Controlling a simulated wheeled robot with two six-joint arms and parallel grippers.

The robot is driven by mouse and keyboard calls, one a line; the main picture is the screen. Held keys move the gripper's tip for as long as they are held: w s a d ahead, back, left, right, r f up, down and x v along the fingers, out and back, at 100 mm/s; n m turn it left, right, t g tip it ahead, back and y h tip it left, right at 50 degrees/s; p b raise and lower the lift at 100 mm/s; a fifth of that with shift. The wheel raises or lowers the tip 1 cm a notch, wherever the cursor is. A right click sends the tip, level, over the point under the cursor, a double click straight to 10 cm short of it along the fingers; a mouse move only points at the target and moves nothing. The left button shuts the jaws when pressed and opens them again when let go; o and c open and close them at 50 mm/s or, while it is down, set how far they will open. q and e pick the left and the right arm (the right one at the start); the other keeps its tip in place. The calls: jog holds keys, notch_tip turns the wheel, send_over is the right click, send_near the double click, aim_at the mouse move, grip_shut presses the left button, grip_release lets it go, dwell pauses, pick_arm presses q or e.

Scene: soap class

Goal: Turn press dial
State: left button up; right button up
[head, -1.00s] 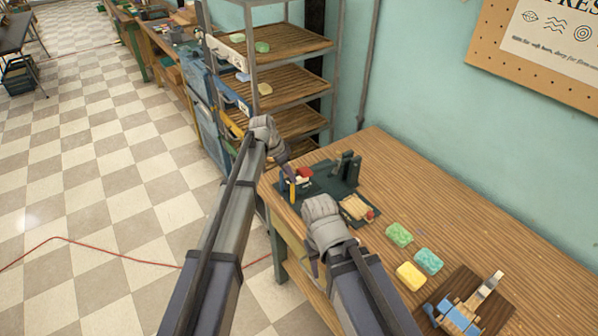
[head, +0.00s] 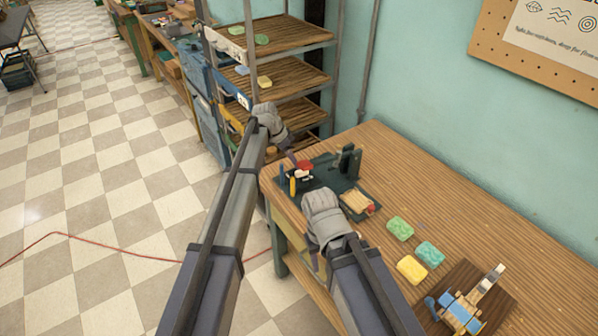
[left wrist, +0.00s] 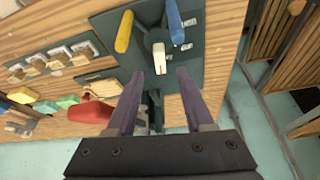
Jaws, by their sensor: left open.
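The press (head: 322,178) is a dark green device at the table's far left corner. In the left wrist view its dark green plate (left wrist: 199,101) carries a white dial pointer (left wrist: 159,60) with a thin red line, between a yellow handle (left wrist: 124,32) and a blue handle (left wrist: 175,22). A red part (left wrist: 92,111) sticks out at the left. My left gripper (left wrist: 159,74) is open and empty, its purple fingertips on either side of the pointer's near end; whether they touch it, I cannot tell. My right gripper (head: 318,256) is low by the table's front edge, its fingertips mostly hidden.
Green (head: 400,228), teal (head: 430,254) and yellow (head: 411,270) soaps lie on the table right of the press. A wooden board with a blue tool (head: 460,312) lies nearer. A shelf rack (head: 290,85) stands close behind my left arm. The table's back right is clear.

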aim_at(299, 171)
pick_arm(q)
jog(key=b+x, duration=0.5)
jog(key=x, duration=0.1)
jog(key=shift+w+d+f+b, duration=0.1)
jog(key=shift+f+b, duration=0.25)
jog(key=shift+f, duration=0.05)
grip_shut()
dwell(1.1)
